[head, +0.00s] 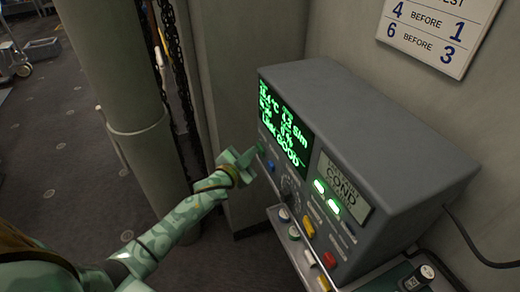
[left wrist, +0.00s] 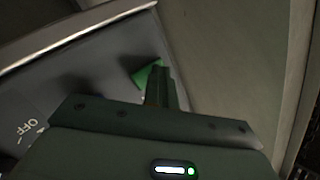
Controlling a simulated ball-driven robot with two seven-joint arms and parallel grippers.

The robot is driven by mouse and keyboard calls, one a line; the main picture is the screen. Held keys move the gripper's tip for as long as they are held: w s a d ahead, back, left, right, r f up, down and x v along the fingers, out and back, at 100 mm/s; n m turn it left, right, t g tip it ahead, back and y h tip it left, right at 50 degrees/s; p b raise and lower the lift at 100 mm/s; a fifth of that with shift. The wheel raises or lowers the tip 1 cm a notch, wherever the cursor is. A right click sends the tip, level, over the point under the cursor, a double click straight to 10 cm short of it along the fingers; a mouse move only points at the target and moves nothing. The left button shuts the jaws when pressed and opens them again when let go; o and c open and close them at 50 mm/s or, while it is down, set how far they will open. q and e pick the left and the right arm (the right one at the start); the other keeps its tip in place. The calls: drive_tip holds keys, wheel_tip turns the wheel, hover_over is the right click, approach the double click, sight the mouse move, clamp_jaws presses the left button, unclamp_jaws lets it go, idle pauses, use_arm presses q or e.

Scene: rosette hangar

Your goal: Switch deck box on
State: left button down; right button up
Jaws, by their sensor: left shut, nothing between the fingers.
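The deck box (head: 400,140) is a grey console with a lit green text screen (head: 285,127), a COND label and two lit green keys (head: 327,197) on its front. My left gripper (head: 250,157) is shut and empty at the left end of that front, below the screen's left corner. In the left wrist view the shut fingers (left wrist: 158,82) reach a green control (left wrist: 147,74) on the panel and partly hide it. I cannot tell whether they touch it. An OFF mark (left wrist: 28,130) shows on the panel at left. My right gripper is not in view.
A blue button (head: 270,166), a dark knob (head: 288,187) and red and yellow buttons sit on the lower front. A ledge with more controls juts out below. A thick post (head: 125,110) and hanging chains stand left of the box. A numbered sign (head: 437,35) hangs above.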

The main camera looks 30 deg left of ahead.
use_arm(q)
drive_tip(key=s+a+p, duration=0.1)
drive_tip(key=s+a, duration=0.2)
drive_tip(key=shift+s+a+p, duration=0.15)
drive_tip(key=shift+a+p, duration=0.15)
drive_tip(key=shift+p, duration=0.05)
drive_tip(key=shift+a, duration=0.15)
idle(0.4)
drive_tip(key=s+f+n+g+y+b, duration=0.1)
drive_tip(key=s+f+g, duration=0.2)
drive_tip(key=s+f, duration=0.5)
drive_tip(key=s+f+n+g, duration=0.1)
drive_tip(key=s+f+g, duration=0.3)
drive_tip(key=f, duration=0.8)
drive_tip(key=s+f+n+g+y+b, duration=0.1)
drive_tip(key=s+f, duration=0.6)
drive_tip(key=f, duration=0.3)
drive_tip(key=s+d+f+g, duration=0.2)
drive_tip(key=s+d+f, duration=0.1)
drive_tip(key=s, duration=0.7)
drive_tip(key=s+d+f+g+b, duration=0.1)
drive_tip(key=s+d+f+g, duration=0.2)
drive_tip(key=s+f, duration=0.3)
drive_tip(key=s+d+f+n+g+h+b, duration=0.1)
drive_tip(key=s+f, duration=0.3)
drive_tip(key=s, duration=1.2)
drive_tip(key=shift+d+f+g, duration=0.4)
drive_tip(key=shift+d+g, duration=0.4)
drive_tip(key=shift+d, duration=0.1)
